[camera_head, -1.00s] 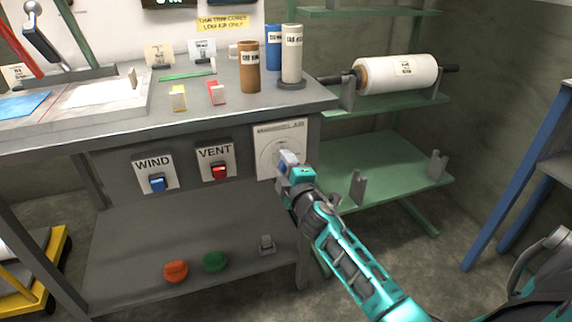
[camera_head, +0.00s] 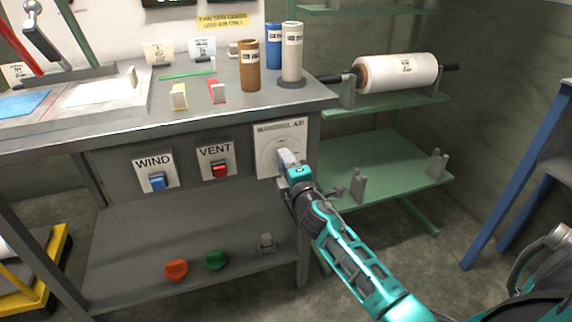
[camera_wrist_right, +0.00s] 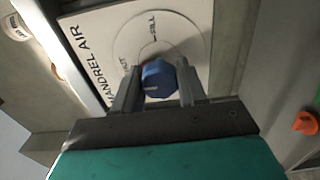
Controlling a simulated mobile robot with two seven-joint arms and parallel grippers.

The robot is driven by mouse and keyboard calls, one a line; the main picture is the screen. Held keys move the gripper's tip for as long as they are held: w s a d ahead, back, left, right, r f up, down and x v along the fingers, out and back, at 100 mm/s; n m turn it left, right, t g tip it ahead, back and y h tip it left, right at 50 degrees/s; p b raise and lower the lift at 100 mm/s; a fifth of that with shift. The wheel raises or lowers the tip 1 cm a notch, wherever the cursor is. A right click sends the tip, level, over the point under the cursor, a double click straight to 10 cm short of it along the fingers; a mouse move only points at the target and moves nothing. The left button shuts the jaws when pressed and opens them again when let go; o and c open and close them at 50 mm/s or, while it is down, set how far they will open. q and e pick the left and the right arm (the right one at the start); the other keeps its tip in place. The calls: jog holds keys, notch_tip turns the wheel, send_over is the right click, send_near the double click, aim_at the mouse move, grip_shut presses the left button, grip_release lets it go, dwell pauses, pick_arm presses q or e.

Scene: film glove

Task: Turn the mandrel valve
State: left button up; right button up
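The mandrel air valve is a white panel (camera_head: 265,165) on the right front of the bench, with a round dial and a blue knob that my gripper mostly hides in the head view. In the right wrist view, the blue knob (camera_wrist_right: 157,78) with a short pale mark sits on the lettered panel (camera_wrist_right: 95,45). My right gripper (camera_head: 287,160) is at the panel. Its two fingers (camera_wrist_right: 158,88) lie on either side of the knob, close against it, and appear shut on it. My left gripper is out of view.
The WIND switch (camera_head: 157,182) and VENT switch (camera_head: 220,171) are left of the panel. Orange (camera_head: 176,268) and green (camera_head: 215,260) knobs lie on the lower shelf. Tubes stand on the bench top (camera_head: 200,115). A green rack (camera_head: 385,170) with a film roll (camera_head: 400,73) is to the right.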

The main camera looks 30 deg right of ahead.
jog(key=o, duration=0.4)
jog(key=shift+o, duration=0.2)
jog(key=shift+a, duration=0.1)
pick_arm(q)
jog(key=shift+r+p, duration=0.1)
jog(key=shift+p, duration=0.25)
pick_arm(e)
jog(key=v, duration=1.3)
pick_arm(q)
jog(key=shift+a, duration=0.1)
pick_arm(e)
jog(key=s+a+f+m+g+y, duration=0.65)
jog(key=s+a+f+m, duration=0.5)
jog(key=a, duration=0.35)
pick_arm(q)
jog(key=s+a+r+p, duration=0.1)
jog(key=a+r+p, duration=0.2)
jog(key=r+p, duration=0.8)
jog(key=p, duration=0.5)
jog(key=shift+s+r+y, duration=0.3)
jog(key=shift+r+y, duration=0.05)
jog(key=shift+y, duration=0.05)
pick_arm(e)
notch_tip(320, 180, up, 11)
jog(key=s+d+m, duration=0.1)
jog(key=s, duration=0.1)
jog(key=shift+f, duration=0.25)
